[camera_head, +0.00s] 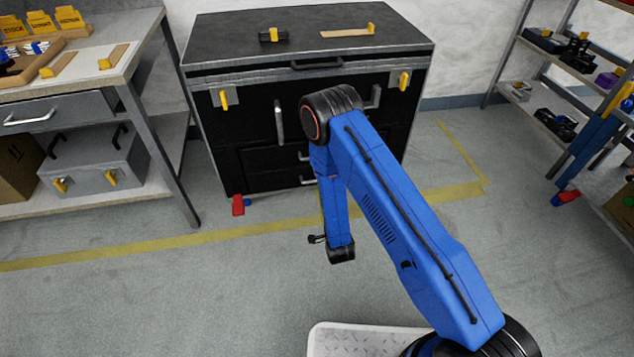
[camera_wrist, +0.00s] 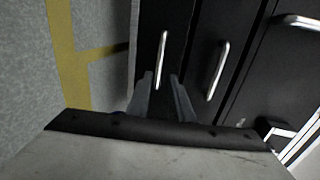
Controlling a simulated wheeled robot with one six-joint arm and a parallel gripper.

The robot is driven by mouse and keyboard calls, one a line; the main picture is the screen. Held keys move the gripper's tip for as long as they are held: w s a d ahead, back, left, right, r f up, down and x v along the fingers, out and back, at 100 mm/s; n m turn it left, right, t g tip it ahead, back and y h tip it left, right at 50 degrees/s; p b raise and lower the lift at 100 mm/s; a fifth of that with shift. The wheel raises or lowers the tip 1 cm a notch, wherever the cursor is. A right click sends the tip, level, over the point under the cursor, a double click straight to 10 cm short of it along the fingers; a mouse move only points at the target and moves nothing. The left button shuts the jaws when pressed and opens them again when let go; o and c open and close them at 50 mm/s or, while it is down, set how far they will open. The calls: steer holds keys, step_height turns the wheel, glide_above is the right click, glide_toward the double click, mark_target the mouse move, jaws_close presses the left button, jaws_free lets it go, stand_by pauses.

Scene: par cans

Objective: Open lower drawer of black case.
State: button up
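The black case (camera_head: 250,140) stands against the back wall. Its lower drawer (camera_head: 262,184) looks closed; its silver handle (camera_head: 307,181) shows partly beside my arm. In the wrist view the picture is turned, with the floor at left, and the lower drawer's handle (camera_wrist: 162,60) is the leftmost one. My gripper (camera_wrist: 161,80) is open and empty. Its two fingers point at the case, and the near end of that handle appears between the fingertips. I cannot tell whether they touch it. In the head view my arm hides the gripper.
The upper drawer's handle (camera_wrist: 217,70) is just right of the lower one in the wrist view. A red object (camera_head: 238,205) lies on the floor at the case's front left. A workbench (camera_head: 150,40) stands left, shelves (camera_head: 545,70) right. The floor in front is mostly clear.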

steer(key=x, duration=1.4)
steer(key=shift+w+f, duration=0.1)
steer(key=shift+w, duration=0.1)
jaws_close()
